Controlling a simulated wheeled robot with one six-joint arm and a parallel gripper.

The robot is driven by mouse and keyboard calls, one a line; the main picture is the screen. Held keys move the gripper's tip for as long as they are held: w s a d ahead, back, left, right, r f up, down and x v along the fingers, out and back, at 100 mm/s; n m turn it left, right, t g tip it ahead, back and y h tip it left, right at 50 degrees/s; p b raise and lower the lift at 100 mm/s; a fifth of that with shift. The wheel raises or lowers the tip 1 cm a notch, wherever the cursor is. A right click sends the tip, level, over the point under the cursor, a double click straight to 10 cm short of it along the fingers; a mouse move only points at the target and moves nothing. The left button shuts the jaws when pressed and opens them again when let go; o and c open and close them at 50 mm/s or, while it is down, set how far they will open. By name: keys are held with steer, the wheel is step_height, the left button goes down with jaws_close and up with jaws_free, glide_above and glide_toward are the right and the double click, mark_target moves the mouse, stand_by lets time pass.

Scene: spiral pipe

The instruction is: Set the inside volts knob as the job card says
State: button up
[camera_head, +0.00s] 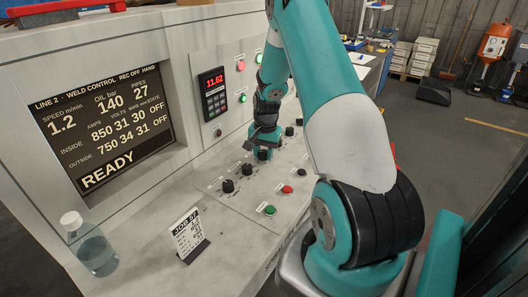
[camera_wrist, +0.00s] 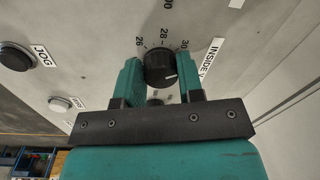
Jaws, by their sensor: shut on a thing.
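The inside volts knob (camera_wrist: 160,66) is black and round, with a scale reading 26, 28 and 30 around its upper side. Its white mark points right, a little past the 30. A label beginning "INSIDE V" (camera_wrist: 211,57) is beside it, partly hidden. My gripper (camera_wrist: 160,75) is shut on the knob, one finger on each side. In the head view my gripper (camera_head: 263,148) is down at the console. The job card (camera_head: 189,235), headed JOB 57, stands on the ledge; its small lines are not legible. The screen (camera_head: 105,128) reads inside 850, 31, 30, OFF.
Other black knobs (camera_head: 228,186), a green button (camera_head: 270,210) and a red button (camera_head: 287,189) are on the panel near my arm. A JOG button (camera_wrist: 14,56) is left in the wrist view. A bottle (camera_head: 90,245) stands at the ledge's left. A keypad (camera_head: 214,94) is on the wall.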

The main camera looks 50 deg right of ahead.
mark_target(266, 152)
steer(key=shift+m, duration=0.5)
steer(key=o, duration=0.9)
steer(key=shift+r, duration=0.1)
steer(key=r, duration=0.5)
steer(key=r+b, duration=0.1)
steer(key=r, duration=0.5)
steer(key=s+r, duration=0.1)
steer(key=r, duration=0.5)
steer(key=shift+d+r+b, duration=0.15)
steer(key=shift+b, duration=0.25)
steer(key=shift+w, duration=0.1)
